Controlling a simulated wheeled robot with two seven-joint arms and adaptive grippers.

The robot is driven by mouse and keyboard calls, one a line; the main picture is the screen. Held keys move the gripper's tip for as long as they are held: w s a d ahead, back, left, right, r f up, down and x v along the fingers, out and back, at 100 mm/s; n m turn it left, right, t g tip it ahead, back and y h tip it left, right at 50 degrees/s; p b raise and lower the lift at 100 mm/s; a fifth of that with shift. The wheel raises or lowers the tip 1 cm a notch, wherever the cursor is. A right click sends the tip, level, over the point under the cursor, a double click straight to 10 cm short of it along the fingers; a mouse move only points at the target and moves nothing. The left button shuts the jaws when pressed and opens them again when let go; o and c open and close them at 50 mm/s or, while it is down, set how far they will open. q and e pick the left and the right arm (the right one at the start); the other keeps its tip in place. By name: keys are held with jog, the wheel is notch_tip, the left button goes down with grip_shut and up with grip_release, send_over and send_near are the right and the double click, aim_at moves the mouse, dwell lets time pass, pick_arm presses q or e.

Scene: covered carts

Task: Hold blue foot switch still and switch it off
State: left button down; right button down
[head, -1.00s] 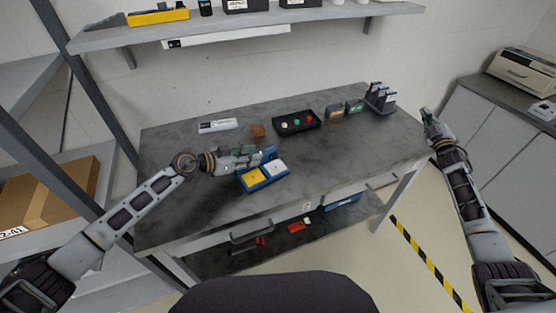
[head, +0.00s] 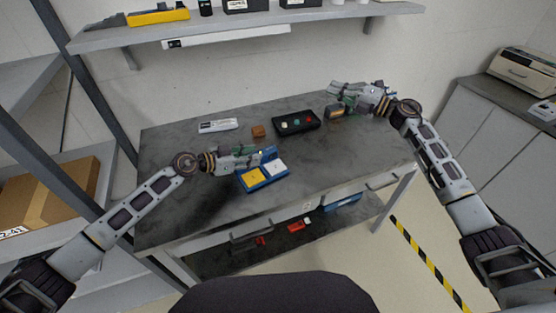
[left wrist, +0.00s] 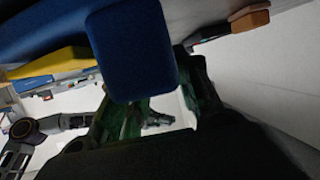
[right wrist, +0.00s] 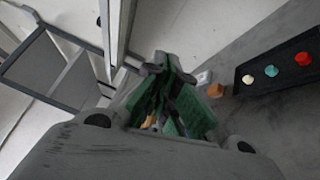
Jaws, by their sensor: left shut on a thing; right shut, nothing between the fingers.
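The blue foot switch (head: 268,184) lies on the grey table, with a yellow pedal (head: 255,177) on its left and a white pedal (head: 275,168) on its right. My left gripper (head: 268,155) is shut on the far edge of the switch. In the left wrist view a blue part of the switch (left wrist: 132,50) fills the space before the fingers. My right gripper (head: 335,92) is shut and empty, above the table's back right part, away from the switch. Its closed fingers show in the right wrist view (right wrist: 165,85).
A black box with several coloured buttons (head: 296,123), a brown block (head: 258,131) and a white labelled device (head: 218,125) lie along the table's back. A small grey-orange box (head: 334,111) sits below my right gripper. The table's front right is clear.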

aim_at(276, 164)
jog(key=s+a+f+n+g+h, duration=0.25)
jog(key=s+a+n+g, duration=0.5)
jog(key=a, duration=0.45)
jog(key=s+a+f+n+h, duration=0.3)
jog(key=s+f+h, duration=0.4)
jog(key=s+h, duration=0.3)
jog(key=shift+s+f+n, duration=0.15)
jog(key=shift+f+n, duration=0.05)
jog(key=shift+n, duration=0.55)
jog(key=shift+f, duration=0.15)
jog(key=x, duration=0.9)
jog(key=shift+f, duration=0.2)
jog(key=shift+w+a+f, duration=0.15)
jog(key=shift+w, duration=0.3)
jog(key=shift+w+a, duration=0.5)
jog(key=shift+w, duration=0.2)
jog(key=shift+w+a, duration=0.5)
jog(key=shift+w, duration=0.2)
